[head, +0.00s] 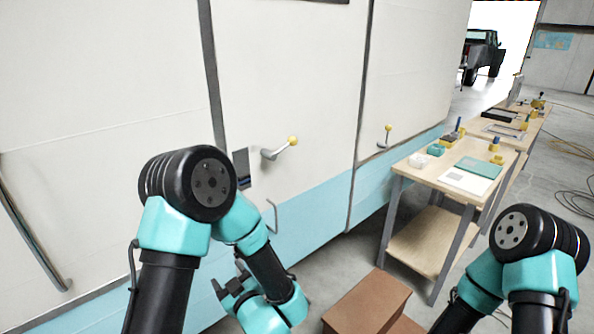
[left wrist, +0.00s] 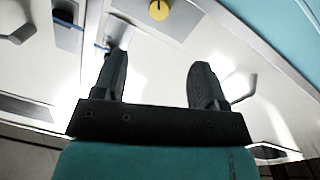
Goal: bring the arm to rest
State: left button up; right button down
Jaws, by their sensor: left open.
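My left arm (head: 165,260) comes up from the bottom of the head view and bends down at its elbow. My left gripper (head: 230,280) hangs low beside the camper's blue lower panel. In the left wrist view my left gripper (left wrist: 158,80) has its two dark fingers wide apart, with nothing between them. My right arm (head: 540,265) shows at the lower right of the head view. Its gripper is outside the picture.
The camper wall (head: 290,75) has a lever with a yellow knob (head: 292,141) and another yellow-knobbed lever (head: 388,127). A brown box (head: 370,300) stands low between my arms. A wooden workbench (head: 425,172) with small items stands at right.

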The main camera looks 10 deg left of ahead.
pick_arm(q)
notch_tip(320, 180, down, 18)
jog(key=m+g+h, duration=0.4)
jog(key=m+h, duration=0.2)
jog(key=h, duration=0.5)
jog(key=s+d+f+m+g+h, duration=0.2)
jog(key=s+f+m+g+h, duration=0.2)
jog(key=s+f+g, duration=0.4)
jog(key=s+f+h, duration=0.1)
jog(key=s, duration=0.4)
jog(key=shift+s+f+m+h, duration=0.2)
jog(key=shift+s+m+h, duration=0.1)
jog(key=shift+m+h, duration=0.1)
